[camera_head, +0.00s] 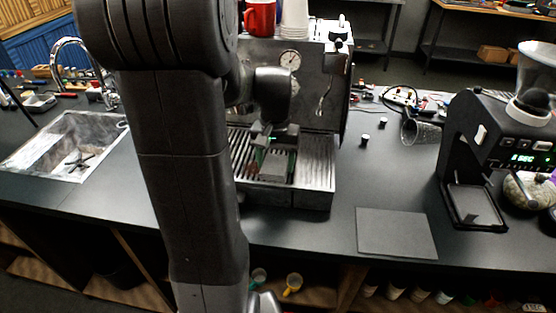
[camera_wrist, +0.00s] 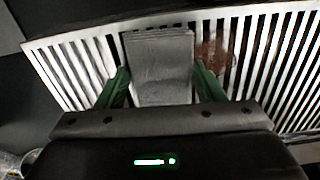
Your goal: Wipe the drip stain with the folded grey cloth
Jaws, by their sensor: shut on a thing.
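The folded grey cloth (camera_wrist: 160,68) is held between the green fingers of my gripper (camera_wrist: 160,82) in the wrist view. My gripper is shut on it, over the slatted drip tray (camera_wrist: 75,58). The brown drip stain (camera_wrist: 213,58) shows on the slats just right of the cloth, partly hidden by the cloth and the right finger. In the head view my gripper (camera_head: 273,163) is low over the drip tray (camera_head: 317,170) of the espresso machine (camera_head: 312,100). I cannot tell whether the cloth touches the slats.
A red mug (camera_head: 260,18) and stacked cups (camera_head: 294,20) stand on the machine. A grinder (camera_head: 462,140) stands to the right, with a flat dark mat (camera_head: 396,232) on the counter between. A sink (camera_head: 70,145) is at the left. My arm hides part of the counter.

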